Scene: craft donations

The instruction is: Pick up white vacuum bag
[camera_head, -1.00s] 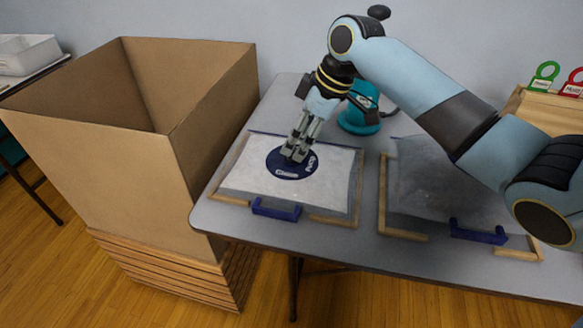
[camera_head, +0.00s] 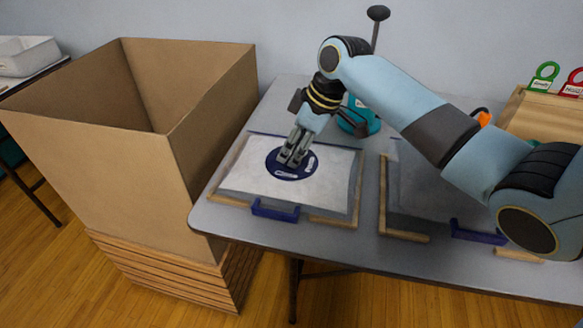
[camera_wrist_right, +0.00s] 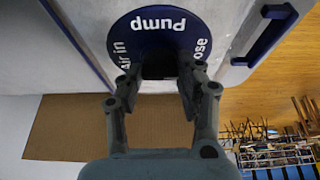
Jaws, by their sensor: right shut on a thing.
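The white vacuum bag (camera_head: 245,178) lies flat on the table, inside wooden corner strips, with a round dark blue valve disc (camera_head: 273,168) in its middle. My right gripper (camera_head: 289,163) points down onto the disc. In the right wrist view its fingers (camera_wrist_right: 158,75) are shut on a dark part at the middle of the disc (camera_wrist_right: 145,22), which has white lettering. The fingers hide that part's shape. The bag looks flat on the table. My left gripper is not in view.
A large open cardboard box (camera_head: 95,160) stands left of the table on a slatted wooden base (camera_head: 165,270). A teal pump (camera_head: 362,122) stands behind the bag. A second, greyer bag (camera_head: 415,205) lies to the right, partly hidden by my arm. Blue brackets (camera_head: 275,210) mark the front edge.

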